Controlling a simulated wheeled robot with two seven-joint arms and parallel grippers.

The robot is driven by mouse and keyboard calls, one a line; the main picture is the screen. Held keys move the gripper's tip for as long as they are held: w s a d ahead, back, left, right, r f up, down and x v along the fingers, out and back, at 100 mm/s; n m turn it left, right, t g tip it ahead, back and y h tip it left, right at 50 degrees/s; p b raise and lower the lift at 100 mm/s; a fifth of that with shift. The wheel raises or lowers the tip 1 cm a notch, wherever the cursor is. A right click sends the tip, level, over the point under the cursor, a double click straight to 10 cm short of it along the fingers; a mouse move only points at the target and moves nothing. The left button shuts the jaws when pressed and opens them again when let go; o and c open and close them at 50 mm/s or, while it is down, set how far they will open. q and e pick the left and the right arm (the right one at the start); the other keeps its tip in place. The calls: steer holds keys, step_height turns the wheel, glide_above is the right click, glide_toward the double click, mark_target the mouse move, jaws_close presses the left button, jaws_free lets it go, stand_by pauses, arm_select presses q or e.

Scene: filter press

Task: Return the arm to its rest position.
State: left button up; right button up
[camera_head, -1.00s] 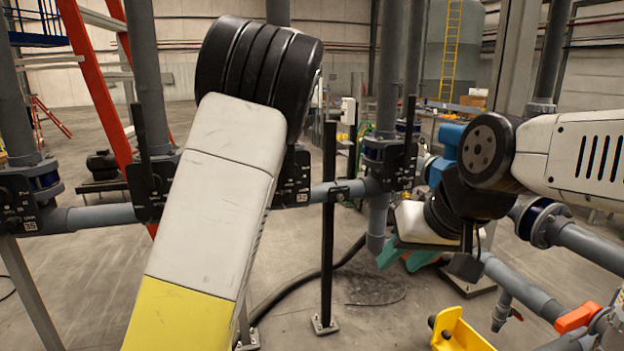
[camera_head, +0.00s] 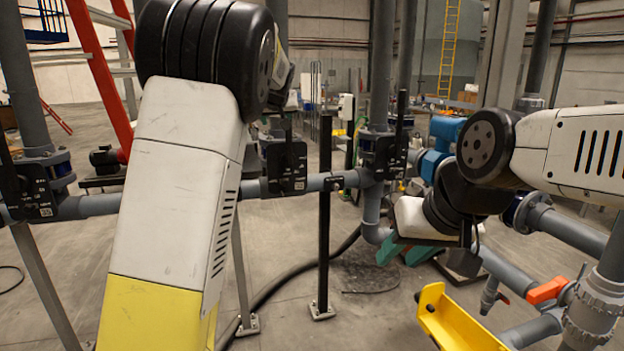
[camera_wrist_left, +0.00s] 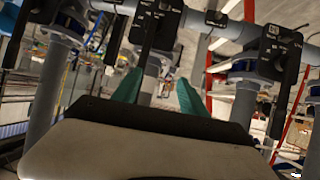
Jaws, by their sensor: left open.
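My left arm (camera_head: 180,190), white with a yellow lower part and a thick black ribbed joint, rises on the left of the head view. Its gripper is hidden in that view. In the left wrist view my left gripper (camera_wrist_left: 160,82) shows two teal fingers set apart, with nothing between them. Pipes and black-handled valves show beyond the fingers. My right arm (camera_head: 575,150) comes in from the right, bent at a black joint. My right gripper (camera_head: 405,252) hangs below it with teal fingers partly in view; how far apart they are is unclear.
Grey pipework with a black-handled valve (camera_head: 285,168) runs behind my left arm. A black post (camera_head: 324,220) stands on the floor in the middle. A yellow bracket (camera_head: 455,322) and an orange valve handle (camera_head: 547,290) are at the lower right. A red ladder (camera_head: 98,75) stands at the back left.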

arm_select(q)
steer(key=s+a+f+g+h, duration=0.1)
steer(key=s+a+f+g, duration=0.2)
steer(key=s, duration=0.5)
steer(key=s+a+f+h, duration=0.1)
steer(key=s+a+f, duration=0.25)
steer(key=s, duration=0.45)
steer(key=s+d+f+m+g, duration=0.1)
steer(key=s+f, duration=0.3)
steer(key=s, duration=1.1)
steer(key=s+d+f+m+g+h, duration=0.1)
steer(key=s+f, duration=0.3)
steer(key=s, duration=1)
steer(key=shift+s+d+m+g+h, duration=0.3)
steer(key=shift+s+d+g, duration=0.1)
steer(key=shift+g, duration=0.1)
steer(key=shift+c, duration=0.4)
